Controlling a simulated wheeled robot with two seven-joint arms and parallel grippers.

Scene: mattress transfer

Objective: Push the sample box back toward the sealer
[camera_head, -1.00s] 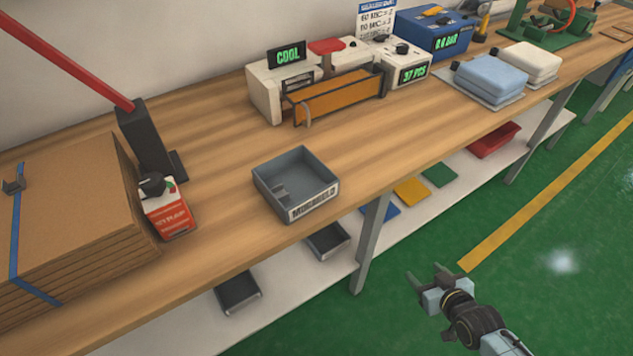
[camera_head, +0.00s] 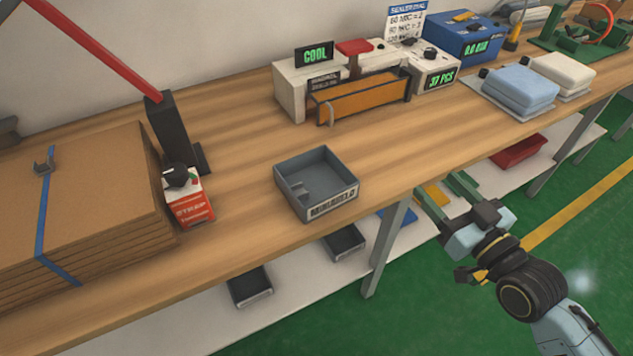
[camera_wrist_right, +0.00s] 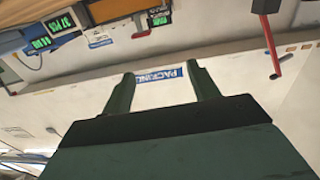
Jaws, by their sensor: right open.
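The sample box (camera_head: 316,184) is a small grey open tray with a lettered label on its front face. It sits upright near the front edge of the wooden bench, and looks empty apart from a small inner part. The sealer (camera_head: 335,83) is a white machine with a green "COOL" display and an orange trough in front, farther back on the bench. My right gripper (camera_head: 443,196) is open and empty, off the bench's front edge, to the right of the box and apart from it. In the right wrist view its two fingers (camera_wrist_right: 163,90) stand apart. My left gripper is not seen.
Flat cardboard stacks (camera_head: 95,205) and a red-and-white box (camera_head: 190,203) stand left of the sample box. A blue machine (camera_head: 458,40) and folded bundles (camera_head: 518,88) stand at the right. Bare bench (camera_head: 240,150) lies between the box and sealer.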

